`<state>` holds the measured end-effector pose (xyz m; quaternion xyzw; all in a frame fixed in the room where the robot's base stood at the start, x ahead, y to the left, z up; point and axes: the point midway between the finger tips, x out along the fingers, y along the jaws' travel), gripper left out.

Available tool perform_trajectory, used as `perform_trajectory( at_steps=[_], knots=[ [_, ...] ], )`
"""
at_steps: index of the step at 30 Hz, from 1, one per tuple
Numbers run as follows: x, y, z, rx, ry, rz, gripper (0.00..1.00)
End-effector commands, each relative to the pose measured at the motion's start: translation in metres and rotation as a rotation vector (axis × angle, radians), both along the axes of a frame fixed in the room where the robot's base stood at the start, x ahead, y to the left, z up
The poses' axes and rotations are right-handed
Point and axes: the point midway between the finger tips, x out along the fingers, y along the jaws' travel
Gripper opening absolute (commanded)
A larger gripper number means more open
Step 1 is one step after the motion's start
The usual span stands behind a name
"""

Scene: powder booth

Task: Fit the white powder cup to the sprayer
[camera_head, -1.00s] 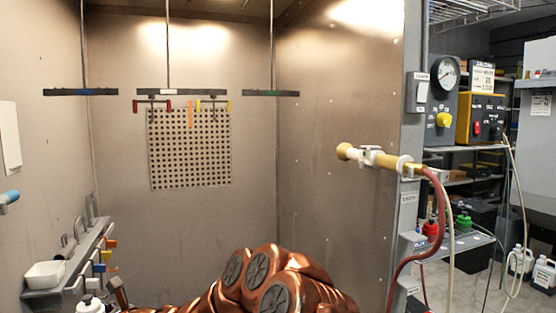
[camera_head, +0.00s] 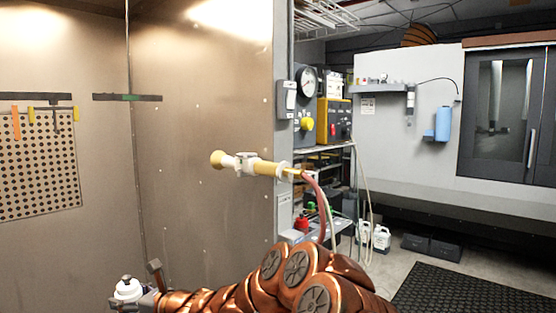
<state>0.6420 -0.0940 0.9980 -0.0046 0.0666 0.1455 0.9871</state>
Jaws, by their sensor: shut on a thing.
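The sprayer (camera_head: 262,168) is held level at the booth's right edge, with a yellow body, a white collar and a flared nozzle pointing left. A red-brown hose runs down from its right end. My copper-coloured arm crosses the bottom of the picture.
A perforated panel (camera_head: 37,165) hangs at the left below a dark bar. The booth's right wall (camera_head: 205,110) is behind the sprayer. A gauge (camera_head: 307,84) and yellow control box (camera_head: 331,120) stand right of it. White jugs (camera_head: 381,238) and a black mat (camera_head: 450,290) are on the floor.

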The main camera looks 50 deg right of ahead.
Motion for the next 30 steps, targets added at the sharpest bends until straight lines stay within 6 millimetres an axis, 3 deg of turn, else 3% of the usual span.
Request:
perform_trajectory(
  at_steps=[1, 9, 20, 30],
  knots=[
    [-0.002, -0.015, 0.034, -0.002, -0.011, -0.014, 0.31],
    [-0.022, -0.09, 0.141, 0.006, -0.013, -0.084, 0.31],
    [-0.071, -0.196, 0.266, -0.006, 0.012, -0.256, 0.31],
    [-0.133, -0.288, 0.368, -0.016, 0.02, -0.462, 0.31]
  ],
)
